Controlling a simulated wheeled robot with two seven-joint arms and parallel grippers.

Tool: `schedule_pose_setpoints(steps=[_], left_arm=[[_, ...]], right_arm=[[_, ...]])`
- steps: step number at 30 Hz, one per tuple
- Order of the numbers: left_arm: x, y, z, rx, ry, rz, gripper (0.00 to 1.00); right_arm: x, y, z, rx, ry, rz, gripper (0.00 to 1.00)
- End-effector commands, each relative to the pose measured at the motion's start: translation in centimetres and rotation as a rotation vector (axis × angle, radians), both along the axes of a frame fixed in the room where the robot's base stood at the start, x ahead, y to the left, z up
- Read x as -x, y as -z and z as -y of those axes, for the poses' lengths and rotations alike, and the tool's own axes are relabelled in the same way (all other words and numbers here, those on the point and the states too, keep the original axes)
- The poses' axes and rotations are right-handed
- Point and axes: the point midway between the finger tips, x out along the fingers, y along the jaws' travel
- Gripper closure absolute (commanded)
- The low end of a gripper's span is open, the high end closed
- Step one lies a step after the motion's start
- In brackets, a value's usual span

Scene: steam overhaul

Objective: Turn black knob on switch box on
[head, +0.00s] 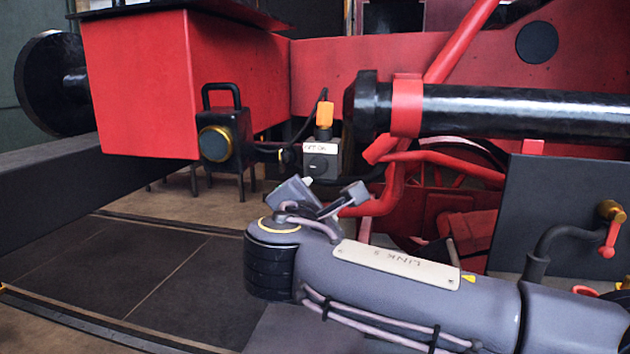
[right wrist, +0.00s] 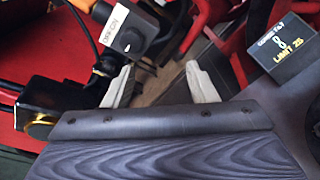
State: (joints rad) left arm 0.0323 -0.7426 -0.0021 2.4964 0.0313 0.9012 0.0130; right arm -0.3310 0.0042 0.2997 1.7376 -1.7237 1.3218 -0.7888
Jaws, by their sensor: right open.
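The switch box (head: 334,160) is a small grey box with a white label on its upper front, below an orange connector (head: 325,114). Its black knob (head: 318,164) is on the front face. In the right wrist view the switch box (right wrist: 149,27) is at the upper left, with the round black knob (right wrist: 130,39) facing me. My right gripper (head: 331,190) is open and empty, just below the box in the head view. In the right wrist view the gripper (right wrist: 158,68) has its two pale fingers apart, and the knob lies beyond the left finger. My left gripper is out of view.
A black lantern (head: 222,140) with a brass ring stands left of the box. A thick black cylinder (head: 520,108) and red rods (head: 445,163) are to the right. A dark panel with a red-handled valve (head: 609,238) is at the far right. Open floor lies at the lower left.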

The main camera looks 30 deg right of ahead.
Motion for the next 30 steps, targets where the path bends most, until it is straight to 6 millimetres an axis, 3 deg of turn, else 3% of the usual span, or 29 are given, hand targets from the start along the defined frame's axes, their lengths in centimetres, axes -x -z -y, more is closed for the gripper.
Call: schedule_pose_setpoints(steps=[3, 6, 19, 30], left_arm=[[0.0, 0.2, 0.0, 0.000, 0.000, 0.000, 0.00], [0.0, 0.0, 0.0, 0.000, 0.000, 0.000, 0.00], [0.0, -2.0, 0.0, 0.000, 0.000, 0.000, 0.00], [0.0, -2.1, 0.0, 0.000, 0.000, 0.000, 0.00]], right_arm=[[-0.8, -2.2, -1.4, 0.100, -0.012, 0.039, 0.48], [-1.4, -2.9, -1.4, 0.128, -0.011, 0.049, 0.48], [-6.2, -3.0, 2.5, 0.125, -0.009, 0.048, 0.48], [-7.1, -2.8, 3.2, 0.125, -0.012, 0.048, 0.48]])
